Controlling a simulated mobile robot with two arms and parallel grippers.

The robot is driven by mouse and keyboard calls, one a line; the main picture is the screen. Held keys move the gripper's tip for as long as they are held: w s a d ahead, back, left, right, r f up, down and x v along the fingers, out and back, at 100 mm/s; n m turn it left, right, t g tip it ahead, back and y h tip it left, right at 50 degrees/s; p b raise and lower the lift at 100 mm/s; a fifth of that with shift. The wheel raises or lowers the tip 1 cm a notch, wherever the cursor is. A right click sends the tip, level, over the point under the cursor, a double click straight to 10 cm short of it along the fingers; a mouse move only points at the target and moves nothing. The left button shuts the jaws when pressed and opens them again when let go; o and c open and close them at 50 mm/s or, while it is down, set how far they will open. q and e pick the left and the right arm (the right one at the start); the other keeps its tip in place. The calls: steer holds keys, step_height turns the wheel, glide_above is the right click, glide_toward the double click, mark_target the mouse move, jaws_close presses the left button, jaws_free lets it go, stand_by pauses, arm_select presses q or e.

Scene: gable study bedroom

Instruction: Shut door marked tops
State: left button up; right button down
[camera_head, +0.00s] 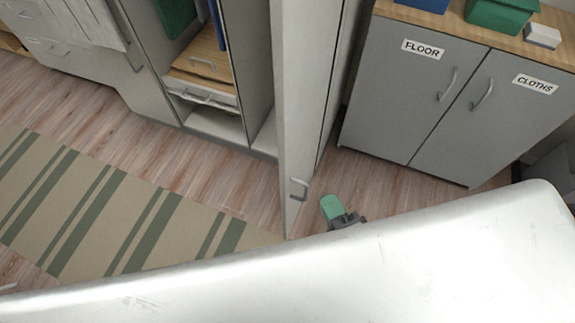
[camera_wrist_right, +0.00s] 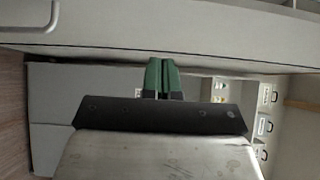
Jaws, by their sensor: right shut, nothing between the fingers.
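A tall grey door (camera_head: 308,90) stands open from the wardrobe, seen nearly edge-on in the head view. Its bar handle (camera_head: 298,188) is near the lower end of what shows. No "tops" label is readable on it. My right gripper (camera_head: 332,208), with green fingertips, is just right of the door, low in the head view. In the right wrist view its fingers (camera_wrist_right: 163,75) are shut and empty, pointing at a grey panel (camera_wrist_right: 180,30) with a handle at upper left. I cannot tell whether they touch it. My left gripper is not in view.
The open wardrobe (camera_head: 207,75) shows shelves and drawers left of the door. A grey cabinet (camera_head: 395,105) with shut doors marked FLOOR and CLOTHS stands at right, boxes on top. A striped rug (camera_head: 120,215) lies on the wooden floor at left.

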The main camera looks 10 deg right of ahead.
steer(key=p, duration=0.2)
glide_toward(287, 150)
steer(key=w+d, duration=0.2)
steer(key=w, duration=0.1)
steer(key=w+a, duration=0.1)
steer(key=w+a+p, duration=0.1)
steer(key=w, duration=0.1)
steer(key=shift+w+a, duration=0.3)
steer(key=shift+a, duration=0.2)
steer(key=shift+f, duration=0.1)
steer(key=shift+a, duration=0.1)
